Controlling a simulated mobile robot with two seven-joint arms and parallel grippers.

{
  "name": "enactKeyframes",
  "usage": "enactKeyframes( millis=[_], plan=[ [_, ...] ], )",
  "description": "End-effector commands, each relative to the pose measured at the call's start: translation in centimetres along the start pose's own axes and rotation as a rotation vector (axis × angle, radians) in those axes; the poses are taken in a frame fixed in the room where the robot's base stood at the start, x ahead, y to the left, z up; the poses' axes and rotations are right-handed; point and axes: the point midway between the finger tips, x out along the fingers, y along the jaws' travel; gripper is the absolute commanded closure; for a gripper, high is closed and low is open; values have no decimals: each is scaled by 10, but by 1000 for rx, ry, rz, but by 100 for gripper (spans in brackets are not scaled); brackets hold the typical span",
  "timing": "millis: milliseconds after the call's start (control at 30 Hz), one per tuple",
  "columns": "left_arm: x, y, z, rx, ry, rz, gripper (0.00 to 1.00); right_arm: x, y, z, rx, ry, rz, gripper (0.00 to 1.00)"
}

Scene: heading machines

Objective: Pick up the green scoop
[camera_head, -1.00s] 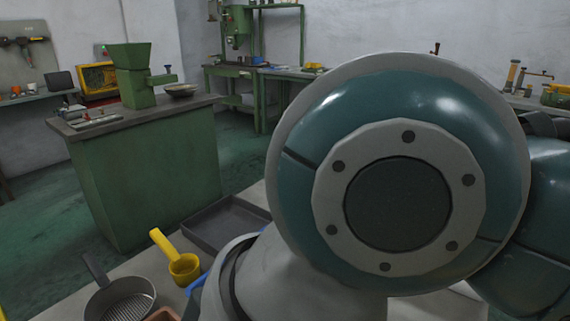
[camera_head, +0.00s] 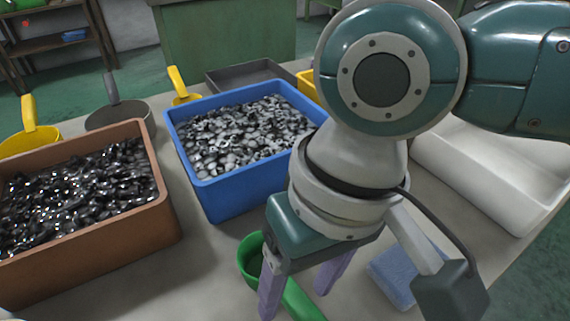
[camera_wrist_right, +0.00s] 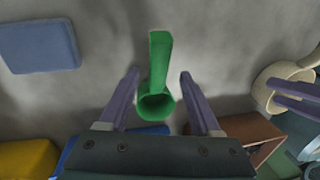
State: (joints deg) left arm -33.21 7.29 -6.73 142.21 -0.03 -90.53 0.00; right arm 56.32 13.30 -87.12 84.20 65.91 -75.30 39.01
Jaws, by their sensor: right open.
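The green scoop (camera_head: 250,262) lies on the table in front of the blue bin, partly hidden by my right gripper in the head view. My right gripper (camera_head: 302,287) is open above it, pointing down. In the right wrist view the scoop (camera_wrist_right: 159,62) lies between the two purple fingers of the gripper (camera_wrist_right: 159,74), apart from both, its handle pointing up the picture and its round cup nearer the palm. My left gripper (camera_wrist_right: 296,98) shows partly at the right edge of the wrist view, by a cream scoop (camera_wrist_right: 272,90); its jaw state is unclear.
A blue bin (camera_head: 222,203) and a brown bin (camera_head: 100,262) hold many small metal parts. A blue block (camera_head: 392,277) lies right of the gripper, near a white tray (camera_head: 490,190). Yellow and grey scoops and a dark tray (camera_head: 225,79) stand farther back.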

Motion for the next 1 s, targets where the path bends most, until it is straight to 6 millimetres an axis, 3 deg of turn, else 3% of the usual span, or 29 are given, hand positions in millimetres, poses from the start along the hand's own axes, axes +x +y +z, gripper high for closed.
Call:
enactKeyframes(
  millis=[33,200,467,1000],
  plan=[
    [6,0,2,0,0,0,50,12,2,-1,1,-2,2,36],
    [12,1,4,0,-1,2,50,33,2,-2,0,-1,0,36],
    [11,3,4,-5,0,8,50,35,2,-2,-1,0,0,36],
    [11,5,4,-9,-1,12,50,35,2,-2,0,0,0,94]
  ],
)
